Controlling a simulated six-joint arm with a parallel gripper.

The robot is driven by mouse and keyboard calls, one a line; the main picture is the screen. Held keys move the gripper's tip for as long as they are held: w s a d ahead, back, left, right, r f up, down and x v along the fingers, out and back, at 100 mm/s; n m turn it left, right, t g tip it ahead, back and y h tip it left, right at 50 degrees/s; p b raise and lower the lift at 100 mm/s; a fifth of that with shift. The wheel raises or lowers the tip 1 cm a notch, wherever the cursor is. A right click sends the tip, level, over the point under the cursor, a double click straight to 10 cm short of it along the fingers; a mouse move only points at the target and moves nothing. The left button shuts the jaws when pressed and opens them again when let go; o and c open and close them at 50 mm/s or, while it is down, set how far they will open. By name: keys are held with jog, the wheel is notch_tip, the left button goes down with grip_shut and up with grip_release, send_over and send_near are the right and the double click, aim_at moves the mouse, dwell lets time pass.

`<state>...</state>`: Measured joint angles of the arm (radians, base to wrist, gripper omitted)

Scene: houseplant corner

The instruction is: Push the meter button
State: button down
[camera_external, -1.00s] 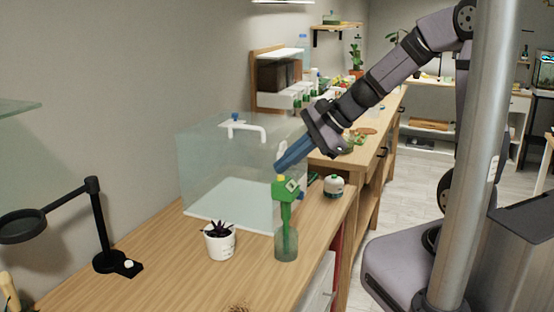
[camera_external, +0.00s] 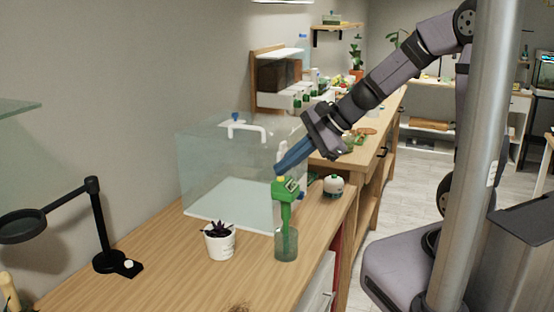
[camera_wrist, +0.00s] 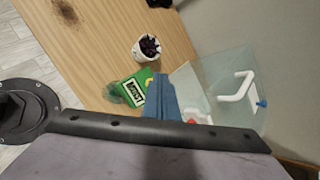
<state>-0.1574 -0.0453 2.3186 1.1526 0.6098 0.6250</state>
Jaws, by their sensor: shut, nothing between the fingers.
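The green meter (camera_external: 285,191) stands upright with its stem in a clear greenish beaker (camera_external: 286,246) on the wooden bench. A small yellow button (camera_external: 281,179) is on top of its head. My gripper (camera_external: 279,170) is shut and empty, its blue fingers slanting down from the upper right. Their tips are just above the button; I cannot tell whether they touch it. In the wrist view, the meter (camera_wrist: 134,87) with its display is just left of my blue fingers (camera_wrist: 160,88), and the button cannot be made out.
A glass tank (camera_external: 215,165) stands close behind the meter. A white pot with a dark plant (camera_external: 219,244) is left of the beaker. A black magnifier lamp (camera_external: 100,225) stands farther left. A small white and green round container (camera_external: 333,186) is to the right. The front bench is mostly bare.

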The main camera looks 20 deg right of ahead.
jog(key=shift+r, duration=0.1)
jog(key=shift+r+p, duration=0.6)
jog(key=shift+r, duration=0.05)
jog(key=shift+r, duration=0.1)
notch_tip(320, 180, up, 6)
jog(key=p, duration=0.5)
dwell(0.6)
